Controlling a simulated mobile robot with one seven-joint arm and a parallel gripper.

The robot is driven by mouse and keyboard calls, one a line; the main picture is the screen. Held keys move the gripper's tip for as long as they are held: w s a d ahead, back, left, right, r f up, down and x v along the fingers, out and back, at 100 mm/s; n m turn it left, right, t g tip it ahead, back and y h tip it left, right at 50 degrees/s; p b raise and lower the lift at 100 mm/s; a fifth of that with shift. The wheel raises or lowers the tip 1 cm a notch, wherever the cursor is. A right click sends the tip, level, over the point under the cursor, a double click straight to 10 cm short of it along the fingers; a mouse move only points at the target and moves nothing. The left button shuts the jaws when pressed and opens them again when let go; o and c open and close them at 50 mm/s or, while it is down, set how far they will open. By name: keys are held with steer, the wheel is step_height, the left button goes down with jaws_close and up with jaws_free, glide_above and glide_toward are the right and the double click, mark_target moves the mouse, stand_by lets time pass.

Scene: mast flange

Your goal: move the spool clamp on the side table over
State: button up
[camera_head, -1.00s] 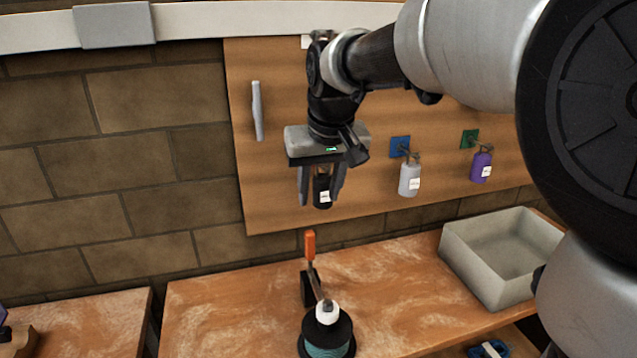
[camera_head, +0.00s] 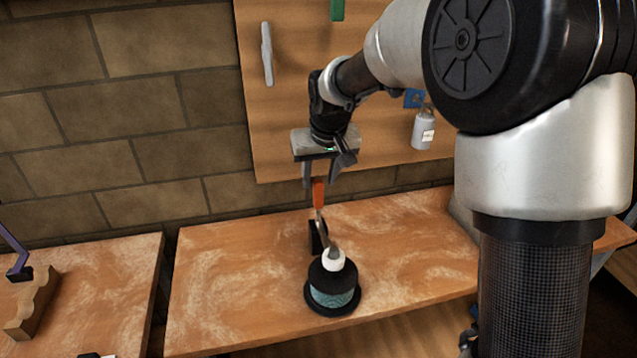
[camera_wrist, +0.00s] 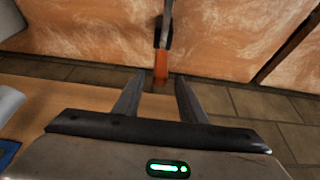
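The spool clamp stands on the side table (camera_head: 240,262). Its orange handle (camera_head: 318,193) points up, and its arm reaches to a white cap (camera_head: 333,259) on top of the spool (camera_head: 333,292), which is black with teal thread. My gripper (camera_head: 321,176) is open and empty, pointing down just above the handle. In the wrist view the orange handle (camera_wrist: 160,68) shows beyond and between the two spread fingertips of my gripper (camera_wrist: 156,82). I cannot tell whether a finger touches it.
A pegboard (camera_head: 290,110) with a hanging grey bottle (camera_head: 423,130) is on the brick wall behind. The table is clear left of the spool. A second table (camera_head: 100,285) with a wooden piece (camera_head: 33,305) stands at left, across a gap.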

mark_target(319, 182)
steer(key=shift+x, duration=1.7)
jaws_close()
